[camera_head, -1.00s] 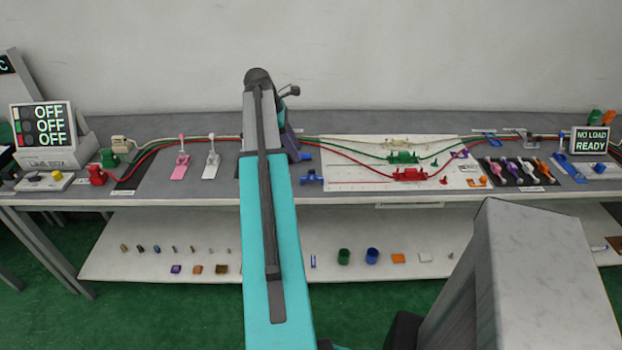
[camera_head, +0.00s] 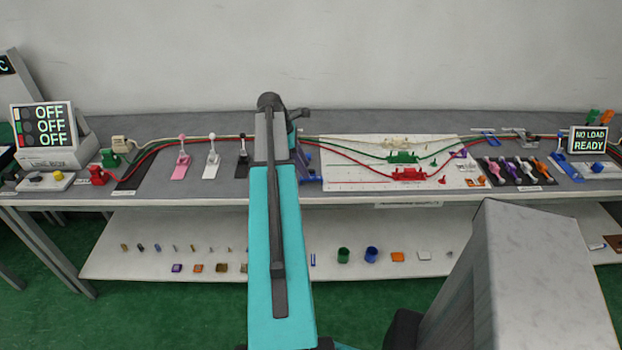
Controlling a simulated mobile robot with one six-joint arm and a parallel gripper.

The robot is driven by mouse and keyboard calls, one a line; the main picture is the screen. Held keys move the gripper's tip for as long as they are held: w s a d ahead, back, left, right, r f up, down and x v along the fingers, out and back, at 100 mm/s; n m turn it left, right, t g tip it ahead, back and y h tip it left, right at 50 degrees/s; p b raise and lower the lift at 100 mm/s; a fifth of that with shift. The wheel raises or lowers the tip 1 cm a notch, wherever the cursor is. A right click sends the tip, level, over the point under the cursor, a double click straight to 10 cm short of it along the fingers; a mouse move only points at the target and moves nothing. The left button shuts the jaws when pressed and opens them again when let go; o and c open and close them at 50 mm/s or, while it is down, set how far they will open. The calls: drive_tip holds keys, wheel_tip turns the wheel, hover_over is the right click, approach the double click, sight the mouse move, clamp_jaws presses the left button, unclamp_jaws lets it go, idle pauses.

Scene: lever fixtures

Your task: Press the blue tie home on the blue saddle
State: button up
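My arm reaches over the bench in the middle of the camera_head view, seen from behind. My gripper is hidden behind it, so I cannot see its fingers or whether they touch anything. Just right of the arm, at the left edge of the white board, a blue fixture (camera_head: 311,180) shows in part; it looks like the blue saddle. Blue-violet parts stand above it, close against the arm. I cannot tell whether they are the blue tie, its lever or part of my wrist, nor how the tie sits.
The white board (camera_head: 350,160) carries a green fixture (camera_head: 403,157) and a red fixture (camera_head: 408,174) with cables. Left of my arm stand pink (camera_head: 182,160), white (camera_head: 212,158) and black (camera_head: 242,158) levers. Screens read OFF (camera_head: 45,125) and NO LOAD READY (camera_head: 589,140). A shelf below holds small parts.

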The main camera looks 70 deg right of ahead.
sight(311, 178)
drive_tip(key=shift+f, duration=0.1)
drive_tip(key=shift+s+d+f+p, duration=0.2)
drive_tip(key=shift+f+p, duration=0.1)
drive_tip(key=shift+f, duration=0.1)
drive_tip(key=shift+s+d+f+p, duration=0.15)
drive_tip(key=shift+f+p, duration=0.1)
drive_tip(key=shift+f, duration=0.15)
drive_tip(key=shift+p+x, duration=0.35)
drive_tip(key=shift+x, duration=1.25)
clamp_jaws()
